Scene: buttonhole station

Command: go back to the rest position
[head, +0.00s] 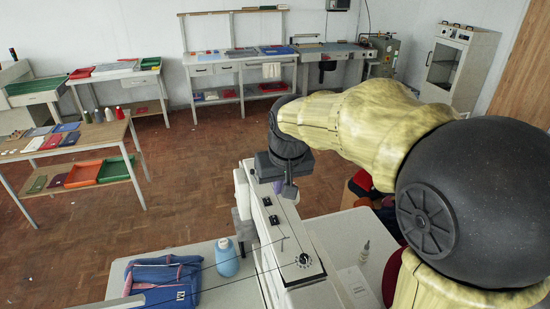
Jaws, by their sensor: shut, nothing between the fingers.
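My gripper (289,190) is at the end of my yellow-sleeved arm, in the middle of the head view. It points down over the far end of the white sewing machine (290,262). The fingers are small and dark in this view and are shut with nothing between them. I cannot tell whether they touch the machine or hang just above it. A folded blue garment (170,279) with an M on it lies on the table left of the machine. A blue thread cone (227,258) stands between the garment and the machine.
The machine stands on a pale table (118,280). A wooden table (100,138) with folded cloths and trays is at the left. A workbench (240,56) lines the back wall. The brown floor (190,190) between them is clear.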

